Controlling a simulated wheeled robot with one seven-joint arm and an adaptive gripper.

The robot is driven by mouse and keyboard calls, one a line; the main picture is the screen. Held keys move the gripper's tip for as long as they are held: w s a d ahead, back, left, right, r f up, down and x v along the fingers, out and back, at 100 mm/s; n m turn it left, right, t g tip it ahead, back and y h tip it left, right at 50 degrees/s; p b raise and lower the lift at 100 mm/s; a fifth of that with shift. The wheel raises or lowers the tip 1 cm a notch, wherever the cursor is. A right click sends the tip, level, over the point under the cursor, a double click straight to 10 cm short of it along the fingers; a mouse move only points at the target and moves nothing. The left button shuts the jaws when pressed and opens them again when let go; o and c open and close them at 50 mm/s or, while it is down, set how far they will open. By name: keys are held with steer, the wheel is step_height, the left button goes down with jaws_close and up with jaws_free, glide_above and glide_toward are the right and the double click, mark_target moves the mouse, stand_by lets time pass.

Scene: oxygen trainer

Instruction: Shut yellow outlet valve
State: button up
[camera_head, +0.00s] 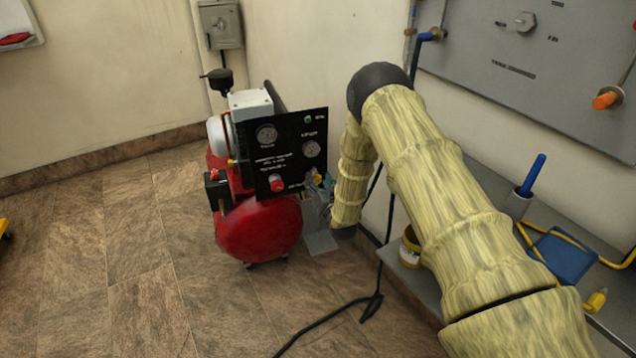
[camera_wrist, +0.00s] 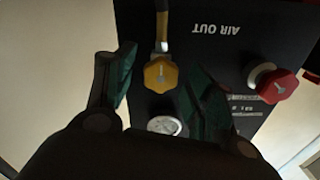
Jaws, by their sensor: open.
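The yellow outlet valve knob (camera_wrist: 161,74) shows in the wrist view below a metal pipe, near the "AIR OUT" lettering on the black panel (camera_wrist: 235,60). My gripper (camera_wrist: 160,82) is open, with one finger on each side of the yellow knob; I cannot tell whether either finger touches it. In the head view, my gripper (camera_head: 318,188) is at the lower right corner of the black panel (camera_head: 284,150) on the red compressor (camera_head: 258,228). A small part of the yellow valve (camera_head: 318,177) shows there, the rest hidden by my gripper.
A red knob (camera_wrist: 277,85) sits right of the yellow one in the wrist view, close to my right finger. A round gauge (camera_wrist: 165,125) lies below.

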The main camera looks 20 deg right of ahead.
steer(key=shift+w, duration=0.1)
steer(key=c, duration=1)
steer(key=shift+m, duration=0.3)
steer(key=m+b, duration=0.1)
steer(key=m, duration=0.4)
steer(key=shift+d+f+m, duration=0.1)
steer(key=shift+d+m, duration=0.05)
steer(key=shift+m, duration=0.15)
steer(key=shift+m+b, duration=1.2)
steer(key=shift+m, duration=1)
